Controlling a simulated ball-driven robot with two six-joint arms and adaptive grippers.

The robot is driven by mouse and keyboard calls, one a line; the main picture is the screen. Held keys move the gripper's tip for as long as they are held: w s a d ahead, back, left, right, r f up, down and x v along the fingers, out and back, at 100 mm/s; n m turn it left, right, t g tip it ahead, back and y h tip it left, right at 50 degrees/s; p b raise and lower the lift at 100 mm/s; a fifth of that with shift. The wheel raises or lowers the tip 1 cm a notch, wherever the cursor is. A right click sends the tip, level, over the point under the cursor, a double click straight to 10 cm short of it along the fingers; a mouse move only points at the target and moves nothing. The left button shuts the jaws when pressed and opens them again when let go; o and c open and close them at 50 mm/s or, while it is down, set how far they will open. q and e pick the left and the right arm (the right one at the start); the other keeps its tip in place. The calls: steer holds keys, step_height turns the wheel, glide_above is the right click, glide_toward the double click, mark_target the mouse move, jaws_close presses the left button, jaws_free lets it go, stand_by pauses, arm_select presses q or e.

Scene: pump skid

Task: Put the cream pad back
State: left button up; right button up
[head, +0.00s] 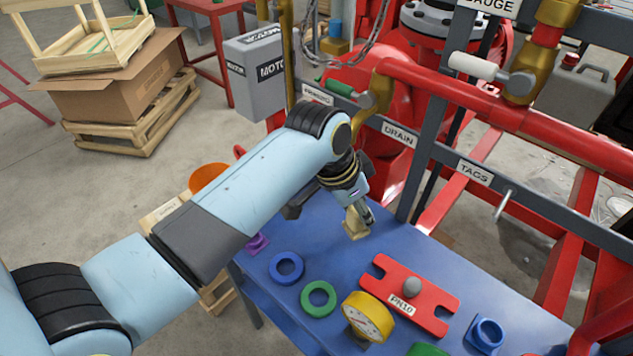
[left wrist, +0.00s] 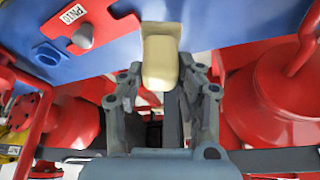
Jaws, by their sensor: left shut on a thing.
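The cream pad (head: 355,224) is a small pale block between the fingers of my left gripper (head: 359,211). It hangs at the far edge of the blue table, near the red pump frame; I cannot tell if it touches the tabletop. In the left wrist view the cream pad (left wrist: 160,62) sits between the two fingers of my left gripper (left wrist: 160,78), which are shut on it. Its far end lies against the blue table surface in that picture. My right gripper is not in view.
The blue table (head: 335,245) holds a blue ring (head: 287,268), a green ring (head: 318,299), a yellow gauge (head: 367,318), a red PN10 plate (head: 410,296) and a blue block (head: 485,335). The red pipe rail (head: 480,100) and grey labelled bar (head: 440,150) stand close behind the gripper.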

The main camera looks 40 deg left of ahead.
arm_select(q)
steer(key=a+f+b, duration=0.2)
steer(key=f+b, duration=0.1)
steer(key=s+a+f+b, duration=0.1)
steer(key=a+f+b, duration=0.1)
steer(key=f+b, duration=0.1)
steer(key=a+f+b, duration=0.2)
steer(key=a+b, duration=0.1)
steer(key=b, duration=0.1)
steer(key=shift+s+f, duration=0.35)
steer(key=shift+f, duration=0.05)
steer(key=shift+r, duration=0.2)
steer(key=shift+f, duration=0.2)
steer(key=o, duration=1.1)
